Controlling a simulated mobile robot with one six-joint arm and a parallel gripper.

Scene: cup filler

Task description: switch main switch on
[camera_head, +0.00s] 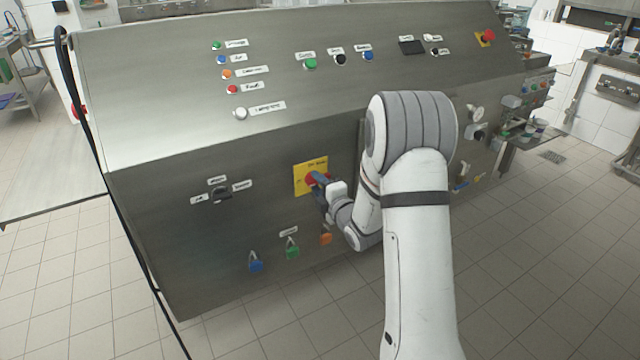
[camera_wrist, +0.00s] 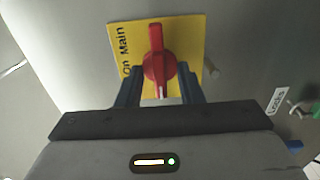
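The main switch is a red rotary knob (camera_head: 311,179) on a yellow plate (camera_head: 302,167), on the lower front of the steel machine. In the wrist view the red knob (camera_wrist: 156,62) shows its raised grip, lined up along the picture's vertical with a pale mark at its lower end. The yellow plate (camera_wrist: 187,35) bears the words "On" and "Main". My gripper (camera_head: 320,181) is at the switch. In the wrist view my gripper (camera_wrist: 161,80) has its two blue fingers apart, one on each side of the knob's lower part. Gaps show beside the grip; contact at the tips is unclear.
A black selector (camera_head: 221,193) sits left of the switch. Blue (camera_head: 256,262), green (camera_head: 292,248) and orange (camera_head: 326,238) padlocks hang below. Indicator lights and buttons line the sloped upper panel. A red emergency button (camera_head: 488,36) is at the upper right.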

